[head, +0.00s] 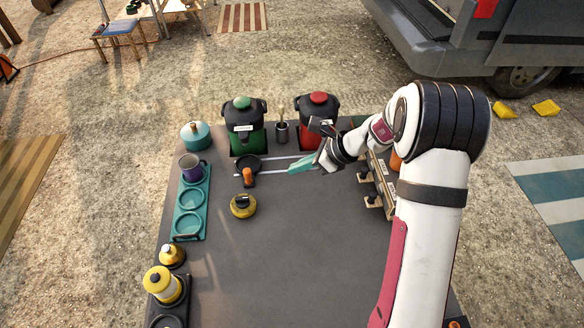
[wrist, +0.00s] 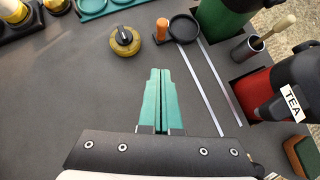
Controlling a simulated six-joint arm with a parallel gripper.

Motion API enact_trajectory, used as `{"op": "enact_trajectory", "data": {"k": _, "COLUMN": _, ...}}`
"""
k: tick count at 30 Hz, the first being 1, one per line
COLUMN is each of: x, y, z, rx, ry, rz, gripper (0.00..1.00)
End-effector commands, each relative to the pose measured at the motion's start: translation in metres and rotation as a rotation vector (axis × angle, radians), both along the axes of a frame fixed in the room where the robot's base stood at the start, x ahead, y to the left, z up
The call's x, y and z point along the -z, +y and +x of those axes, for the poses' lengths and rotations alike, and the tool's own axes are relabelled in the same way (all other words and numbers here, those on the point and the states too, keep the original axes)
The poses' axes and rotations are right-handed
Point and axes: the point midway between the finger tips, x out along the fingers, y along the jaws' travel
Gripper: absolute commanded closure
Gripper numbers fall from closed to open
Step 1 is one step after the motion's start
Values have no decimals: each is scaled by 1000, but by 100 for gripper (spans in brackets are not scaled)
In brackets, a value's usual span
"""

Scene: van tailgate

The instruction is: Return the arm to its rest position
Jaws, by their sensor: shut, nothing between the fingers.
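My gripper (head: 303,166) is shut and empty, its teal fingers pressed together above the dark table. In the wrist view the shut teal fingers (wrist: 160,103) point over bare table, toward a yellow round item with a black knob (wrist: 125,41). In the head view my arm reaches in from the right. The gripper hangs over the pale rails, just in front of the red dispenser (head: 317,118), and touches nothing that I can see.
A green dispenser (head: 243,125), a metal cup (head: 282,132) and a teal pot (head: 195,134) stand at the back. Yellow-topped items (head: 163,284) stand front left. The table's middle (head: 290,250) is clear.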

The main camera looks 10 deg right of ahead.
Motion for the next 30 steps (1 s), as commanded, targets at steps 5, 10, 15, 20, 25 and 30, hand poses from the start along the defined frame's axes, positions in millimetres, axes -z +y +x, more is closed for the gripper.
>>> {"op": "enact_trajectory", "data": {"k": 5, "x": 0, "y": 0, "z": 0, "rx": 0, "ry": 0, "rz": 0, "gripper": 100}}
{"op": "enact_trajectory", "data": {"k": 10, "x": -1, "y": 0, "z": 0, "rx": -3, "ry": -1, "rz": -1, "gripper": 100}}
{"op": "enact_trajectory", "data": {"k": 15, "x": -57, "y": 27, "z": -56, "rx": -288, "ry": -107, "rz": -118, "gripper": 100}}
{"op": "enact_trajectory", "data": {"k": 20, "x": -113, "y": 45, "z": -196, "rx": -856, "ry": -267, "rz": -362, "gripper": 100}}
{"op": "enact_trajectory", "data": {"k": 25, "x": -115, "y": 22, "z": -305, "rx": -1288, "ry": -340, "rz": -571, "gripper": 100}}
{"op": "enact_trajectory", "data": {"k": 30, "x": -108, "y": 6, "z": -340, "rx": -1446, "ry": -350, "rz": -654, "gripper": 100}}
